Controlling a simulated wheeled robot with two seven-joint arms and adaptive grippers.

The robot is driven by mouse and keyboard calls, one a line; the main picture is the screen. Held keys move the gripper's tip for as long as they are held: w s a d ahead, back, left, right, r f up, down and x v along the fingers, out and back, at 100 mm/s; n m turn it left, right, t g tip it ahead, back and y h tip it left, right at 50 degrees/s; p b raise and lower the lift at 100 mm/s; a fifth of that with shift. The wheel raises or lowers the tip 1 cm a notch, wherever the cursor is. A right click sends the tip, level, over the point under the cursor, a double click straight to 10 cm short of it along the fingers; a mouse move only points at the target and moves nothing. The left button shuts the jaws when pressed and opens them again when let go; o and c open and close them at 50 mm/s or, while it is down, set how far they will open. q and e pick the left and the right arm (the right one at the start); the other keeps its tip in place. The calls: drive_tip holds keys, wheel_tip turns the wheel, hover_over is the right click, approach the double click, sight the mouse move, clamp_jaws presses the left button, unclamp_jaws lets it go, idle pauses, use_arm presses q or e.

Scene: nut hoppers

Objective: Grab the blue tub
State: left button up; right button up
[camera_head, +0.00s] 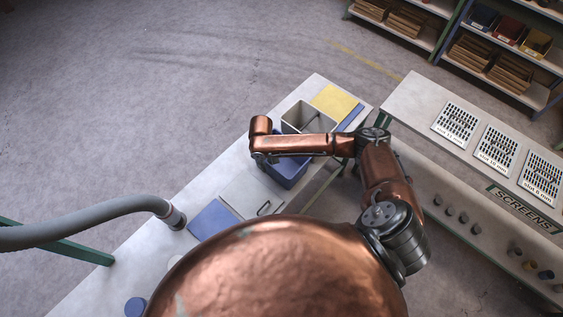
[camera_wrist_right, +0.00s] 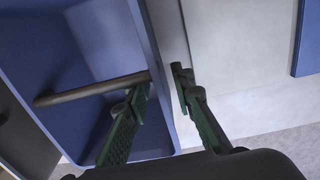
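The blue tub (camera_head: 288,174) stands on the pale bench, partly hidden under my right arm in the head view. In the wrist view the blue tub (camera_wrist_right: 95,45) fills the left side, with a dark round bar across its inside. My right gripper (camera_wrist_right: 161,80) is at the tub's wall, one green finger inside the tub and the other outside it. The fingers look apart with the wall between them, and a gap shows on the outer side. In the head view this gripper is hidden beneath the arm's end. My left gripper is not in view.
A pale tub (camera_head: 308,117) with a dark bar stands just behind the blue tub, beside a yellow panel (camera_head: 335,101). A grey panel with a handle (camera_head: 251,194) and a blue panel (camera_head: 212,219) lie in front. A grey hose (camera_head: 90,220) reaches the bench at left.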

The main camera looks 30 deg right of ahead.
clamp_jaws()
drive_tip(key=shift+w, duration=0.1)
idle(0.7)
